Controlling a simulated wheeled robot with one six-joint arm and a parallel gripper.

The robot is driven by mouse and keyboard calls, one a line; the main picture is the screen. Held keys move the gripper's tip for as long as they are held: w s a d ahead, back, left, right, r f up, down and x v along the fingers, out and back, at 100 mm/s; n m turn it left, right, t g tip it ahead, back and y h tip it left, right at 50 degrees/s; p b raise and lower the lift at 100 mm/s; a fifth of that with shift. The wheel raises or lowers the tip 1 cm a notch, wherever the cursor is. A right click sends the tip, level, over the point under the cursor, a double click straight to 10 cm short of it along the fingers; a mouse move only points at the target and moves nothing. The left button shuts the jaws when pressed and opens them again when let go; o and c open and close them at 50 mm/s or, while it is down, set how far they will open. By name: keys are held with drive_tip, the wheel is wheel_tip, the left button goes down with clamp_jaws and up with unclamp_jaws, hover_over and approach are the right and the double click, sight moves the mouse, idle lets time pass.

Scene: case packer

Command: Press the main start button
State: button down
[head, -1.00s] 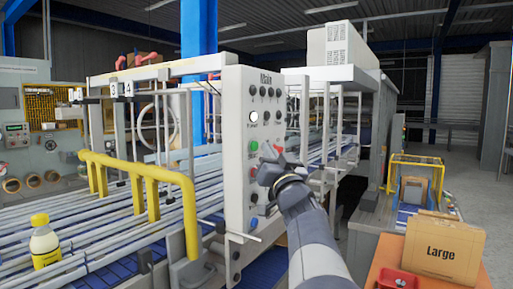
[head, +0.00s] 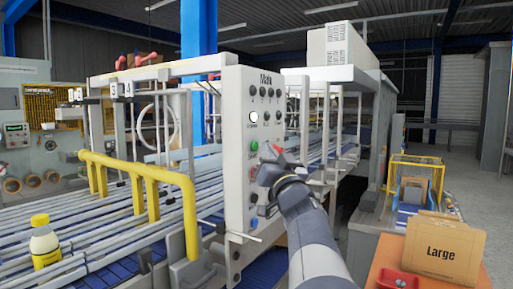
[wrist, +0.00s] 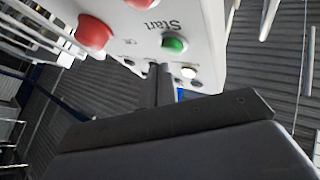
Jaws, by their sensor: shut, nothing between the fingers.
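The white control panel (head: 238,190) labelled "Main" stands upright at the end of the conveyor. Its green button (head: 254,145) is on the panel's front, and the wrist view shows a green button (wrist: 174,45) beside the word "Start".
A large red button (wrist: 95,33) sits left of the green one in the wrist view. Small white and dark buttons lie near the fingertips. A yellow rail (head: 140,175) and a bottle (head: 44,243) are left, and a carton marked "Large" (head: 445,247) is right.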

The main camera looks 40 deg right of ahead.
idle(0.7)
drive_tip(key=shift+w+a, duration=0.15)
drive_tip(key=shift+w, duration=0.25)
